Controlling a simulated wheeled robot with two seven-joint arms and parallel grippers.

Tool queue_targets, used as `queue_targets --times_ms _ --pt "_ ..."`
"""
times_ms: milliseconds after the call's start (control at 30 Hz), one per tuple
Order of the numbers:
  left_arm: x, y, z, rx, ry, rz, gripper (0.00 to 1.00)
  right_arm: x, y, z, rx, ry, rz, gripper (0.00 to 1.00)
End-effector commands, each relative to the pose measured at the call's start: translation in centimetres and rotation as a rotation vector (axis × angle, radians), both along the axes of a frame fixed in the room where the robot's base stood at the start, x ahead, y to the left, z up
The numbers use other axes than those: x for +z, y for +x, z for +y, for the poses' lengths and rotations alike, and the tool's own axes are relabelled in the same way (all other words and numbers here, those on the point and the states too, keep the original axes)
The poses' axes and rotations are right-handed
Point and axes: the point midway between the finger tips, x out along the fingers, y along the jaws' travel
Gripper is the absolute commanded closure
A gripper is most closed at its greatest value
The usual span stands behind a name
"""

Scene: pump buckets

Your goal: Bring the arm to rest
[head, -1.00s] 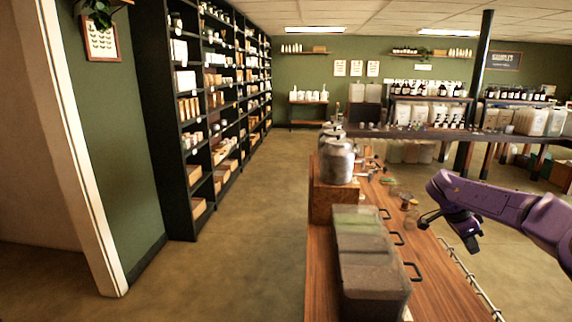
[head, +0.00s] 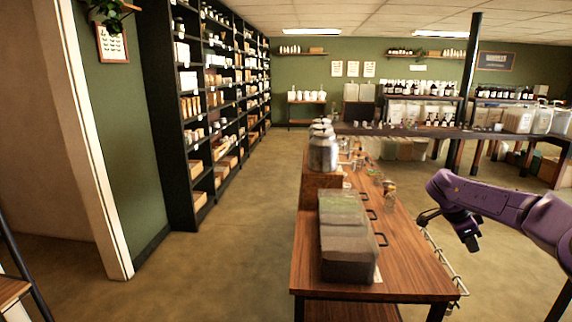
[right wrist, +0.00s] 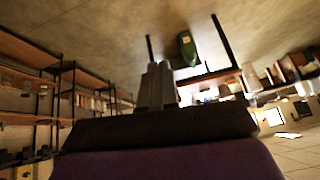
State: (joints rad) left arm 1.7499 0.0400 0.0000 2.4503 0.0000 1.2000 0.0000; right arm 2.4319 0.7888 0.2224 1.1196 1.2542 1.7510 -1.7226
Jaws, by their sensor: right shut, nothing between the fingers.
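My right arm is purple and comes in from the right edge of the head view. It is bent, with my right gripper (head: 471,242) hanging down at its end. The gripper is to the right of the wooden table, apart from it, over the open floor. In the right wrist view, the two grey fingers (right wrist: 156,86) are pressed together with nothing between them. My left gripper is not in view.
A wooden table (head: 390,278) with a metal side rail bears clear bins (head: 345,262), metal canisters (head: 322,153) and small jars. A tall black shelf (head: 180,150) lines the left wall. Open floor (head: 220,270) lies left of the table.

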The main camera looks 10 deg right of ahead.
Motion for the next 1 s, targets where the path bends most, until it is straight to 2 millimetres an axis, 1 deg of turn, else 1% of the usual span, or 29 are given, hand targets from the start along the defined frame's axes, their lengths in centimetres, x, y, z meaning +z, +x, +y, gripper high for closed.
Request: queue_targets --times_ms 133,267,367,467,567,633,667,700,767,800,867,900,967,1000 --pt "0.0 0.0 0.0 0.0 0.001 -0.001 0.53 0.1 0.3 -0.5 -0.06 -0.065 -0.063 1.0" --pt "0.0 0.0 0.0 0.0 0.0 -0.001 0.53 -0.3 0.8 -0.7 -0.094 -0.151 -0.121 1.0" --pt "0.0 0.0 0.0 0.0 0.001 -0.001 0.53 -0.7 1.6 -0.1 -0.091 -0.246 -0.178 1.0" --pt "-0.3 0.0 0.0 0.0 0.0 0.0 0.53 -2.1 2.8 1.5 -0.037 -0.361 -0.236 1.0" --pt "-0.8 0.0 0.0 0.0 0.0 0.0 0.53 -5.0 4.2 4.4 0.083 -0.469 -0.3 1.0" --pt "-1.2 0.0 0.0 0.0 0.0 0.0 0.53 -7.7 4.9 7.1 0.192 -0.516 -0.338 1.0" --pt "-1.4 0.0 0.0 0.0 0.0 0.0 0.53 -9.2 5.1 8.4 0.248 -0.526 -0.351 1.0" --pt "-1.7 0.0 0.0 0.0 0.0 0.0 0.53 -11.3 5.1 10.4 0.327 -0.532 -0.368 1.0" --pt "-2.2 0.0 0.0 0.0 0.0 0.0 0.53 -14.7 4.6 13.3 0.447 -0.521 -0.383 1.0" --pt "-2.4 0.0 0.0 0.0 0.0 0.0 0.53 -17.0 4.0 15.3 0.526 -0.501 -0.385 1.0" --pt "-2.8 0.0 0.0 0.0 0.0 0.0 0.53 -20.5 2.6 18.1 0.637 -0.46 -0.38 1.0" --pt "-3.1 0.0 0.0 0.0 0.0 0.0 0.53 -22.6 1.4 19.9 0.704 -0.425 -0.37 1.0" --pt "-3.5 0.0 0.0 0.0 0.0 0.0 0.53 -25.9 -0.9 22.4 0.802 -0.364 -0.346 1.0" --pt "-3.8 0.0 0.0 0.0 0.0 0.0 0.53 -27.9 -2.6 23.9 0.864 -0.32 -0.325 1.0"
